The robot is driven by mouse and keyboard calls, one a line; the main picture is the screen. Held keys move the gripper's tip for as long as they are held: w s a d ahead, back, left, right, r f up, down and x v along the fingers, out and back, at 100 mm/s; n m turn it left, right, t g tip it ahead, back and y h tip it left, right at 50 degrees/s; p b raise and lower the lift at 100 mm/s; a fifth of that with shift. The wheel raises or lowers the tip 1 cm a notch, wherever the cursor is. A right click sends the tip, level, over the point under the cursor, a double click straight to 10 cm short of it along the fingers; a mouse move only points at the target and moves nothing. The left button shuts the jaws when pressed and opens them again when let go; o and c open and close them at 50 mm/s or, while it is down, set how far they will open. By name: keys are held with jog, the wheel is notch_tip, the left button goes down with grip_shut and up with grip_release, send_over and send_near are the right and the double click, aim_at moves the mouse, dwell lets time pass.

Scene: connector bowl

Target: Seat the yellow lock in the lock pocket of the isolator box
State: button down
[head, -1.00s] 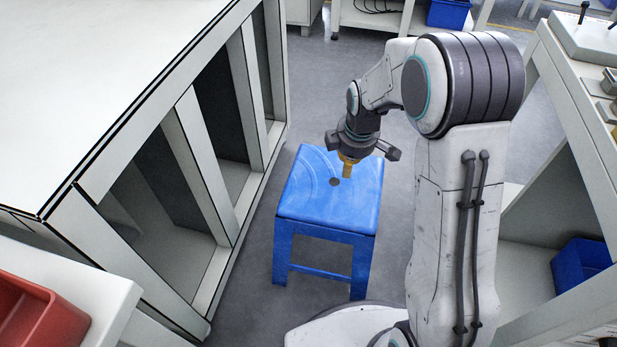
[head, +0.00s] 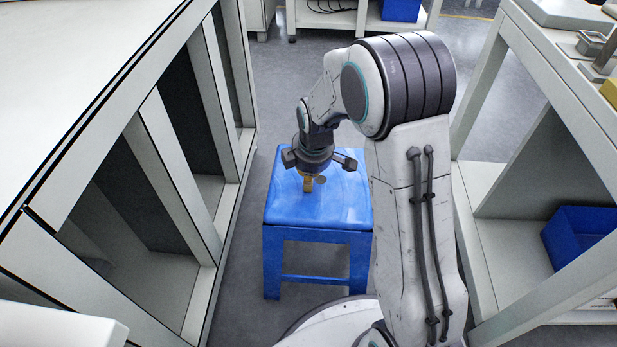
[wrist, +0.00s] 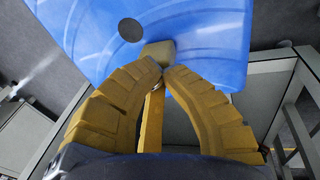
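My gripper (head: 308,185) hangs above the blue stool in the head view, its fingers pointing down. In the wrist view its two yellow fingers (wrist: 161,68) come together at the tips. A dull yellow block (wrist: 159,52), which looks like the yellow lock, sticks out at the fingertips and seems pinched there. A yellow bar (wrist: 152,120) also shows between the fingers; I cannot tell whether it belongs to the lock. I cannot make out the isolator box or its lock pocket in either view.
The blue stool (head: 345,205) stands below my gripper. A white bench (head: 75,75) with open bays is at left. At right, a workbench (head: 540,55) carries a small grey box (head: 591,43) and a yellow item (head: 609,91); a blue bin (head: 580,237) sits on its lower shelf.

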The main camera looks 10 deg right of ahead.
jog(key=shift+f, duration=0.1)
jog(key=shift+f, duration=0.1)
jog(key=c, duration=1.4)
grip_release()
